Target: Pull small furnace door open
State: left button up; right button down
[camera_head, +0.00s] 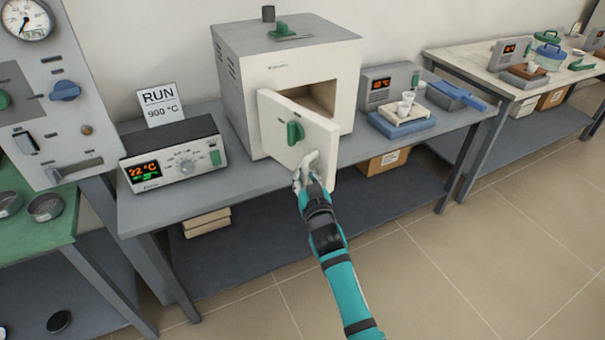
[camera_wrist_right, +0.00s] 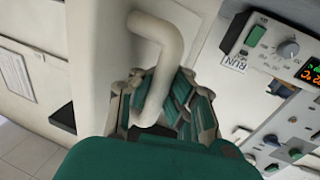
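The small furnace (camera_head: 290,62) is a white box on the grey bench. Its door (camera_head: 280,120) stands partly open, swung out toward me, with the dark chamber opening showing behind it. A green knob (camera_head: 295,132) is on the door's face. My right gripper (camera_head: 304,170) is at the lower right part of the door. In the right wrist view, a cream bent door handle (camera_wrist_right: 158,50) runs between the fingers of the right gripper (camera_wrist_right: 158,108), which appear closed around it. My left gripper is not in view.
A control unit (camera_head: 172,158) showing 22 °C and a RUN 900 °C sign (camera_head: 160,104) stand left of the furnace. On the right are a blue scale (camera_head: 402,124) with small white cups and a blue tray (camera_head: 455,96). The floor in front is clear.

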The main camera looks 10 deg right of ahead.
jog(key=c, duration=1.5)
grip_release()
jog(key=shift+s+d+f, duration=0.1)
jog(key=shift+s+d, duration=0.3)
jog(key=shift+s, duration=0.2)
jog(key=shift+o, duration=1.2)
jog(key=shift+w+a, duration=0.25)
jog(key=s, duration=1.2)
jog(key=shift+a, duration=0.1)
